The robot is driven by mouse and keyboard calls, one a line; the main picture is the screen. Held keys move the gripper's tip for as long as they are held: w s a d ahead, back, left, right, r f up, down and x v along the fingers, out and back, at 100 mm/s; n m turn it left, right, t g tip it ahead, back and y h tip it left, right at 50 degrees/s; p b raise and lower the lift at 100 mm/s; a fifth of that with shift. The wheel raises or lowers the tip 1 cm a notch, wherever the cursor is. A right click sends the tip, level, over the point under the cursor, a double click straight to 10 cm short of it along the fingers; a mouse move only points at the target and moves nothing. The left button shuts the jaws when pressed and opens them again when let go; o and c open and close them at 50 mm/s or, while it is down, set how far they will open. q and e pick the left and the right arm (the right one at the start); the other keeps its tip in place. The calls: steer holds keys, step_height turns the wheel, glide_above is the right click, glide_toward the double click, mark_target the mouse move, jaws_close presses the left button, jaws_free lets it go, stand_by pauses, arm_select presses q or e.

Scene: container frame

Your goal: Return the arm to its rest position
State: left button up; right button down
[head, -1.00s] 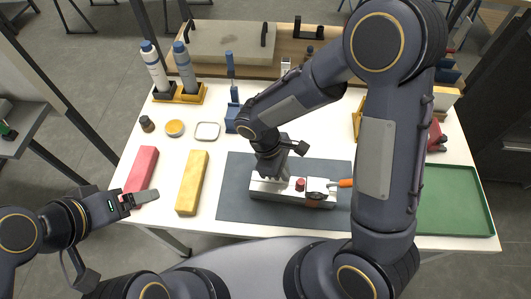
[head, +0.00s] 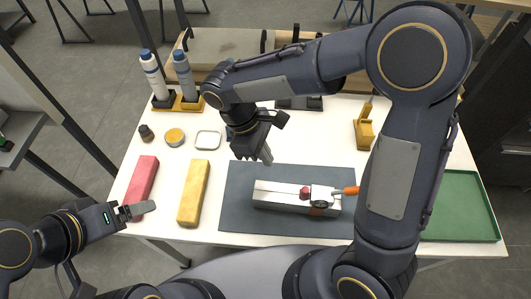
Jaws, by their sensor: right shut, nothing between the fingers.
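My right gripper (head: 262,157) is shut and empty. It is raised above the back left part of the dark mat (head: 238,212), apart from the white block-like device (head: 275,196). That device lies on the mat with a red knob, a dial and an orange-tipped handle. My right arm reaches across the table from the right and hides part of its back and right side. My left gripper (head: 138,212) is at the lower left, near the front end of the red block (head: 141,181). Its jaw opening is not clear from this angle.
A yellow block (head: 193,193) lies left of the mat. Two bottles (head: 154,75) stand in holders at the back left. A small dark jar (head: 146,132), a round tin (head: 174,137) and a square dish (head: 208,140) sit nearby. A green tray (head: 463,212) is at the right.

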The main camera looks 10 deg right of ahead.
stand_by(0.3)
steer(key=s+d+r+m+t+y, duration=0.7)
steer(key=s+d+m, duration=0.5)
steer(key=m, duration=0.1)
steer(key=shift+d+m+t+y, duration=0.2)
steer(key=shift+m+t+y, duration=0.1)
steer(key=shift+t, duration=0.1)
